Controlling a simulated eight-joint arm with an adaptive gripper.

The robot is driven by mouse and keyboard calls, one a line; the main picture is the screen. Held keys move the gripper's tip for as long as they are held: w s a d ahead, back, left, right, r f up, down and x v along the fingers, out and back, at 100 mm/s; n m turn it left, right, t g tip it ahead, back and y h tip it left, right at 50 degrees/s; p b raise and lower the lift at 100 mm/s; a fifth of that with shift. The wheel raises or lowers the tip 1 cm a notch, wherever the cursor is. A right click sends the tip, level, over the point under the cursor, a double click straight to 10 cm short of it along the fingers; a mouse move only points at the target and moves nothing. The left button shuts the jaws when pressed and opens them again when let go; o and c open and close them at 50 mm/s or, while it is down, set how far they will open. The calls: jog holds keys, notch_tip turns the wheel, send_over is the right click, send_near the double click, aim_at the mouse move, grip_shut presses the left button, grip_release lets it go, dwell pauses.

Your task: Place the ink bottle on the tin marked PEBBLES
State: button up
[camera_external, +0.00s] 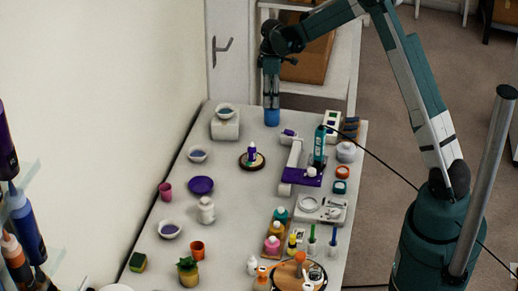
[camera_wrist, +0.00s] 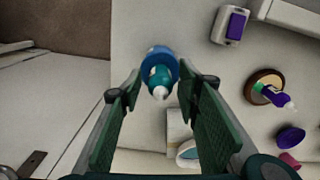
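A blue round tin (camera_external: 272,118) stands near the far end of the table, directly below my gripper (camera_external: 271,99). It also shows in the wrist view (camera_wrist: 161,54), where a teal bottle (camera_wrist: 158,76) with a pale tip appears to stand upright on it. No marking on the tin can be read. My gripper (camera_wrist: 159,89) is open, with a finger on each side of the bottle and gaps visible between. The bottle cannot be made out in the external view.
A white block (camera_external: 225,130) with a bowl (camera_external: 225,111) on top stands left of the tin. A tall teal bottle (camera_external: 319,148) stands on a purple-and-white stand to the right. Bowls, cups and several paint bottles crowd the near half. The table's far edge is close behind the tin.

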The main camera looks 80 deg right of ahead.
notch_tip(320, 180, up, 11)
jog(key=shift+r, duration=0.15)
dwell(0.4)
dwell(0.7)
jog(key=shift+a+r, duration=0.15)
jog(key=shift+a, duration=0.05)
jog(key=s+a+r+t, duration=0.15)
jog(key=a+r, duration=0.35)
jog(key=a, duration=0.6)
jog(key=s+a+r+t+h, duration=0.1)
jog(key=s+a+r, duration=0.1)
jog(key=a+r, duration=0.65)
jog(key=s+a+r+t, duration=0.1)
jog(key=a+r, duration=0.1)
jog(key=a, duration=1.2)
jog(key=s+a+f+m+t+y, duration=0.1)
jog(key=s+a+f+t, duration=0.1)
jog(key=s+a, duration=1.9)
jog(key=a+t, duration=0.1)
jog(key=a, duration=0.2)
jog(key=shift+a+f+m+t, duration=0.3)
jog(key=shift+f+m+t, duration=0.05)
jog(key=shift+m, duration=0.05)
jog(key=shift+f+b, duration=0.15)
jog(key=shift+b, duration=0.2)
